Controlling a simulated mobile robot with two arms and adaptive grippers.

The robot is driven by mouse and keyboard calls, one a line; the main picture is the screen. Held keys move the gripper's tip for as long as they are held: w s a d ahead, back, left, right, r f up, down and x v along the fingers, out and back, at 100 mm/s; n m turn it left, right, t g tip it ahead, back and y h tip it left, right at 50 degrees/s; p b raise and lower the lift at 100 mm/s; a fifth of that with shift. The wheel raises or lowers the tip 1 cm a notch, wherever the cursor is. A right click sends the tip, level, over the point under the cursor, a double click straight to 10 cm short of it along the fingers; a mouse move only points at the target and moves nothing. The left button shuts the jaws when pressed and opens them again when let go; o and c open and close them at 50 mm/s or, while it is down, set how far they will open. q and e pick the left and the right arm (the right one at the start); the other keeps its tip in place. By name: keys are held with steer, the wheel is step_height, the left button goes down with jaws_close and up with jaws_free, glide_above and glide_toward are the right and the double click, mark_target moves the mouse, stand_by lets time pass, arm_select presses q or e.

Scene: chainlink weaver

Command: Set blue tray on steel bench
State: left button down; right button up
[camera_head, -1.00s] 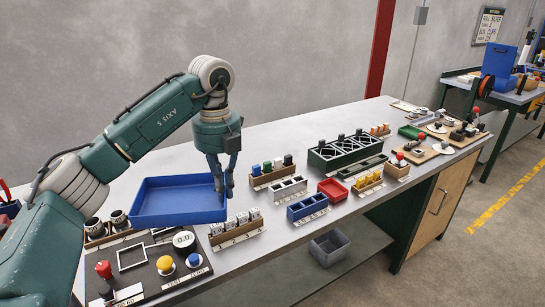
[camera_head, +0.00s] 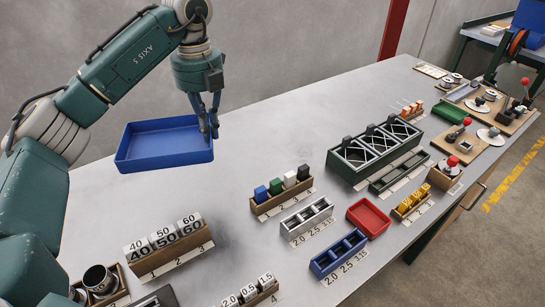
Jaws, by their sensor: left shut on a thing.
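The blue tray (camera_head: 165,158) is a shallow, empty, rectangular tray at the left of the head view. My left gripper (camera_head: 208,128) is shut on the tray's right rim, with its fingers pointing down. The tray looks roughly level and appears to be over the back left part of the steel bench (camera_head: 255,120). I cannot tell for sure whether its underside touches the bench top. My right gripper is not in view.
Bare bench lies right of the tray. In front stand a block rack (camera_head: 165,262) marked 40, 50, 60 and a colored-block rack (camera_head: 283,197). A blue divided box (camera_head: 338,255), red tray (camera_head: 368,217) and dark green rack (camera_head: 375,152) stand further right.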

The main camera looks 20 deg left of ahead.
arm_select(q)
steer(key=p, duration=0.2)
glide_above(222, 195)
step_height(222, 195, down, 15)
steer(key=shift+f, duration=0.1)
step_height(222, 195, down, 4)
steer(key=shift+s+p, duration=0.1)
steer(key=shift+p, duration=0.45)
steer(key=shift+a+f, duration=0.1)
steer(key=shift+f, duration=0.25)
steer(key=shift+f, duration=0.1)
steer(key=c, duration=1.9)
jaws_free()
